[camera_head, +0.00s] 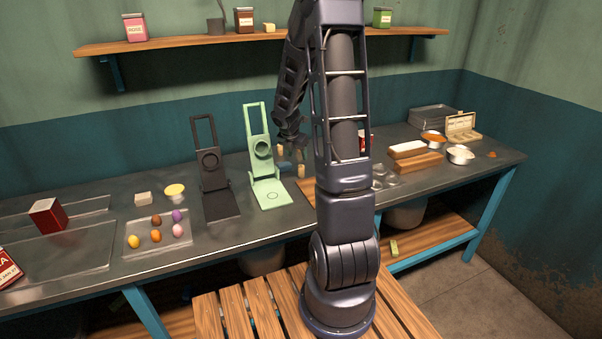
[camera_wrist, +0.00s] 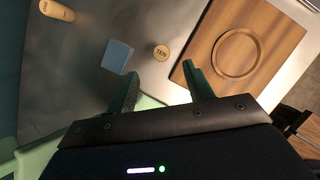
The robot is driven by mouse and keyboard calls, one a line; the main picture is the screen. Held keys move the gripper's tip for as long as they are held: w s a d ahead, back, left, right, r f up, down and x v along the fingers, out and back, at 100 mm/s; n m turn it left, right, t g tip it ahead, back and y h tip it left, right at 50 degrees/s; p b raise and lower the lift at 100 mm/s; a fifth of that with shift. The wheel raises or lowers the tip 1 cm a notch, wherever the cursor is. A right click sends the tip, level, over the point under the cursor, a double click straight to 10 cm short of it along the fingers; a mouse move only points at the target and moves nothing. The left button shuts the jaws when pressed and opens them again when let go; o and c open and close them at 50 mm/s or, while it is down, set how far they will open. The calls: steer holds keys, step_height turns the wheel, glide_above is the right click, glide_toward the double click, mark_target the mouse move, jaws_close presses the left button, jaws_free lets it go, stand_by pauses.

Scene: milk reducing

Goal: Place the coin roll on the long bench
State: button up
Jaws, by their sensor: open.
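Two tan coin rolls stand on the long bench (camera_head: 110,195), a dark metal worktop along the wall. In the wrist view, the roll marked TEN (camera_wrist: 161,52) is seen from its top, just beyond my gripper (camera_wrist: 160,75) and roughly in line with the gap between the fingers. The roll marked ONE (camera_wrist: 57,10) stands at the upper left. My gripper is open, with nothing visible between its fingers. In the head view, a small tan roll (camera_head: 301,171) shows beside my arm; I cannot read its label. My gripper is partly hidden there.
A blue block (camera_wrist: 117,57) is close to the TEN roll. A wooden board with a round groove (camera_wrist: 212,62) lies to its right. A pale green press (camera_head: 271,192) and a black press (camera_head: 220,203) stand left of my arm. A shelf (camera_head: 180,45) runs above.

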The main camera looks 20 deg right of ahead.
mark_target(301, 166)
steer(key=shift+x, duration=5.3)
steer(key=shift+s, duration=0.2)
jaws_close()
